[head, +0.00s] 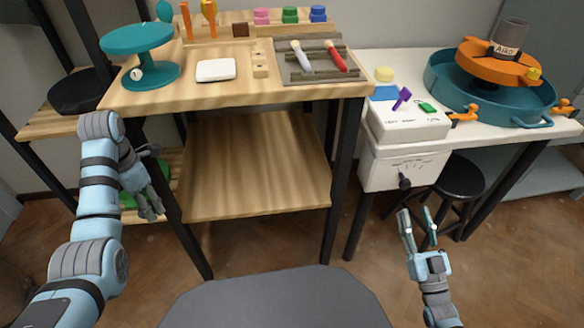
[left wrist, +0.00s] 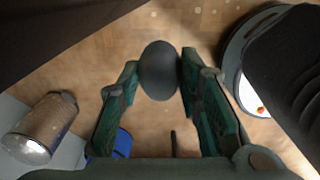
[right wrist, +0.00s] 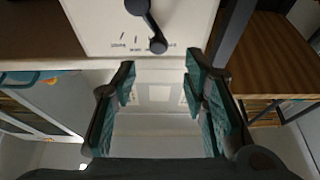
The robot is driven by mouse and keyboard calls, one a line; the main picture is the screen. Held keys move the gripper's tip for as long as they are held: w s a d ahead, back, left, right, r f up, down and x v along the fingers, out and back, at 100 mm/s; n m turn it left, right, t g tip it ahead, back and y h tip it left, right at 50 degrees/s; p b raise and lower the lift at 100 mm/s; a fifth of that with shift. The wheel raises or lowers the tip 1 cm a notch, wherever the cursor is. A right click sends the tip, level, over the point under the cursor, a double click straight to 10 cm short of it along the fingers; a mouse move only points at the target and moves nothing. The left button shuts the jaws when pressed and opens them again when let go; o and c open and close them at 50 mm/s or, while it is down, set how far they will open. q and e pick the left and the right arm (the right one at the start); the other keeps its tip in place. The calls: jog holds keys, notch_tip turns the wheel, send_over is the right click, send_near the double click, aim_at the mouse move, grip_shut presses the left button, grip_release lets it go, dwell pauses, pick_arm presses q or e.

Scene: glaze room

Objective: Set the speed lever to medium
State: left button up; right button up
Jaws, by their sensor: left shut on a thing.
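The speed lever (head: 404,182) is a black lever with a round knob on the front of a white control box (head: 385,168). In the right wrist view the lever (right wrist: 157,44) hangs over a printed scale whose labels are too small to read surely. My right gripper (head: 416,211) is open and empty below the lever, apart from it; its fingers also show in the right wrist view (right wrist: 158,75). My left gripper (head: 152,207) is beside the wooden table's left leg, shut on a dark round thing (left wrist: 159,68).
The wooden table (head: 215,92) carries a teal turntable (head: 140,40), a white tile (head: 215,70) and tools. The white table (head: 395,57) holds a teal basin (head: 440,85) with an orange wheel. A black stool (head: 460,178) stands behind the right gripper.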

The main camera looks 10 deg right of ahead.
aim_at(407, 186)
jog(key=b+x, duration=0.1)
jog(key=x, duration=0.8)
jog(key=shift+w+d+r, duration=0.1)
jog(key=shift+w+d, duration=0.05)
jog(key=shift+w, duration=0.15)
grip_shut()
